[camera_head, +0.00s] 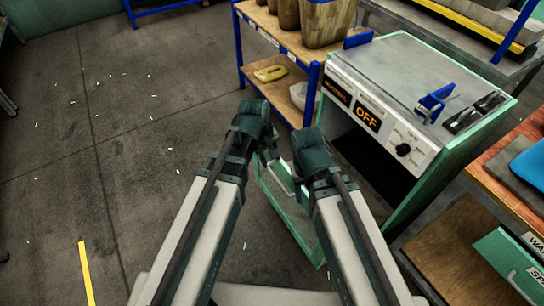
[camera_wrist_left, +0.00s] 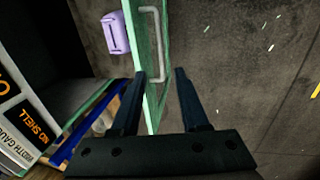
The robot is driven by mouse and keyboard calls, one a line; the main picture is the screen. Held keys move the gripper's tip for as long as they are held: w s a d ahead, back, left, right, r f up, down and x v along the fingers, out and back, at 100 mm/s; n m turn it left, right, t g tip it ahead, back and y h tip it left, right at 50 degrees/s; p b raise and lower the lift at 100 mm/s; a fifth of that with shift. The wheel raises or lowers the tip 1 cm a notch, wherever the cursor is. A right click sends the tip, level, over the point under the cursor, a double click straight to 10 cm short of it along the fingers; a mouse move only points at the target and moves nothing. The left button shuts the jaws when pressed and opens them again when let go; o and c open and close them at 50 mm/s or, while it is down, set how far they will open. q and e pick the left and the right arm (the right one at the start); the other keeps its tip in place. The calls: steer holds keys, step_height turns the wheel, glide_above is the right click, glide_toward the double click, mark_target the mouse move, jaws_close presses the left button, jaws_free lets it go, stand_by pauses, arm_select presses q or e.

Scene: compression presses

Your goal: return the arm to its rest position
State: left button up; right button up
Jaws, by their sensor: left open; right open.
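My left gripper (camera_head: 269,152) hangs at the end of the left arm, in front of the press with the OFF display. In the left wrist view its two dark fingers (camera_wrist_left: 162,92) are apart with nothing clamped. The press's green-framed door (camera_wrist_left: 152,75) stands open, its edge close to the left finger; contact cannot be told. The door's pale handle (camera_wrist_left: 157,40) lies just beyond the fingertips. In the head view the door (camera_head: 291,222) shows between my two arms. My right gripper (camera_head: 305,172) is open, mostly hidden by its own wrist beside the door.
The press (camera_head: 422,72) stands right of my arms, with a dark open chamber (camera_head: 372,158). A blue-framed shelf (camera_head: 290,40) with baskets stands behind. A wooden bench (camera_head: 515,185) is at the right. A lilac object (camera_wrist_left: 115,33) is beyond the door.

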arm_select(q)
steer(key=shift+r, duration=0.1)
stand_by(0.5)
steer(key=s+m+g+y, duration=0.2)
steer(key=s+m+y, duration=0.1)
steer(key=s+m, duration=0.85)
step_height(320, 180, up, 15)
steer(key=p, duration=1.5)
steer(key=shift+t, duration=0.3)
steer(key=shift+s+n, duration=0.1)
steer(key=shift+n, duration=0.15)
